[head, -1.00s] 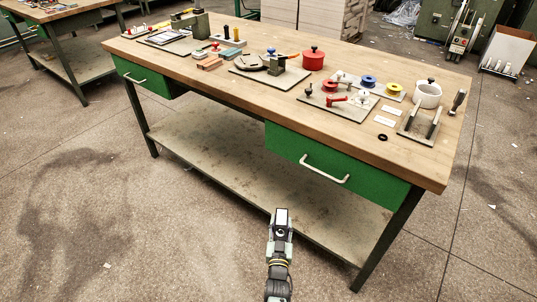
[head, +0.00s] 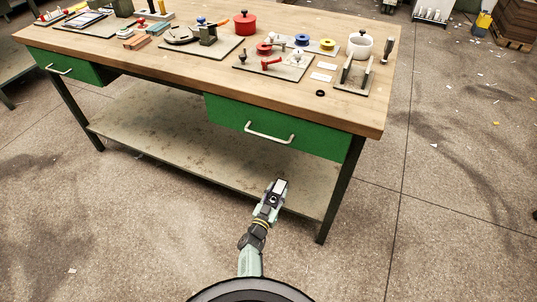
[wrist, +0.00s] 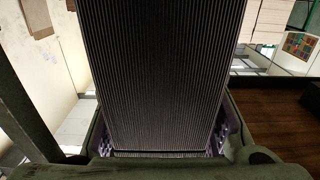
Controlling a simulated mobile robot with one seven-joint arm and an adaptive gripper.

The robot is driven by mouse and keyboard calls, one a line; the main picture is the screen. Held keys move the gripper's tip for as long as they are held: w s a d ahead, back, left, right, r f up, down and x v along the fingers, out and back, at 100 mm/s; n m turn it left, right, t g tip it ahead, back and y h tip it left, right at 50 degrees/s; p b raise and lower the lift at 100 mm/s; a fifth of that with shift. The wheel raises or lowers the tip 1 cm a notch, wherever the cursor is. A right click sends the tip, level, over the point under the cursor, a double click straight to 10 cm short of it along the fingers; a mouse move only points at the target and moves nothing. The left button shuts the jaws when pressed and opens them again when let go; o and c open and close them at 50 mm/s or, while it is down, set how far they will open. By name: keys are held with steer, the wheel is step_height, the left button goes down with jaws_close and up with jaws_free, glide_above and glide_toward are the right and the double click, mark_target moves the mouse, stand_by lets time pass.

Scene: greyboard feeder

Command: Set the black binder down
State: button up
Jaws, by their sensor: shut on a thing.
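The black binder (wrist: 160,75) fills the middle of the wrist view as a dark, finely ribbed block between the finger pads. My gripper (wrist: 165,152) is shut on it. In the head view my gripper (head: 276,192) is low in front of the workbench's right half, below the green drawer in the picture. The binder is hard to make out there. The workbench (head: 190,60) has a wooden top and a lower shelf (head: 165,125).
On the bench stand a red pot (head: 245,23), a white pot (head: 360,45), a fixture plate (head: 273,66) and an upright holder (head: 354,76). A small black ring (head: 320,93) lies near the front edge. The front strip of the top is mostly clear. A green drawer (head: 275,128) has a handle.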

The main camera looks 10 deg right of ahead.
steer(key=w+d+f+b, duration=0.1)
steer(key=w+d+b, duration=0.2)
steer(key=w+b, duration=0.1)
steer(key=w+d+f+b, duration=0.2)
steer(key=w+d+b, duration=0.1)
steer(key=b, duration=0.4)
steer(key=w+d+f+b, duration=0.2)
steer(key=w+d+b, duration=0.2)
steer(key=b, duration=0.1)
steer(key=shift+w+d+f+b, duration=0.1)
steer(key=shift+w+d+b, duration=0.2)
steer(key=shift+d+b, duration=0.1)
steer(key=shift+a, duration=0.1)
steer(key=o, duration=1.3)
